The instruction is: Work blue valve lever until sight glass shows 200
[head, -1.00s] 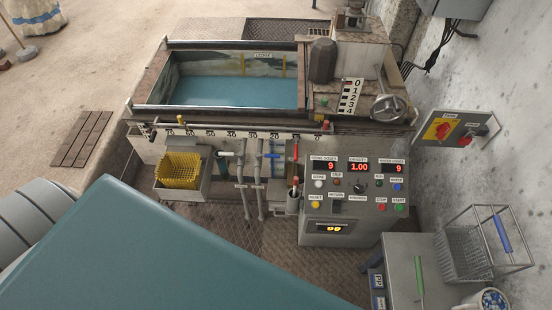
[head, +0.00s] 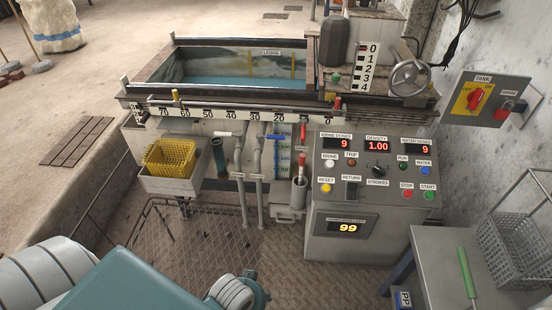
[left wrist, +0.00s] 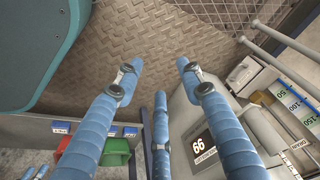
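The blue valve lever (head: 275,137) sticks out sideways on a pipe at the front of the tank, between a white lever (head: 229,135) and a red lever (head: 303,131). The sight glass (head: 284,163) is the upright numbered strip just below and right of the blue lever; its level is too small to read. In the left wrist view the numbered scale (left wrist: 291,104) shows 50, 100 and 150 at the right. My right gripper is not visible.
A grey control console (head: 368,185) stands right of the pipes. A yellow basket (head: 169,158) sits in a tray on the left. A side table (head: 430,245) and wire basket (head: 515,225) are at the lower right.

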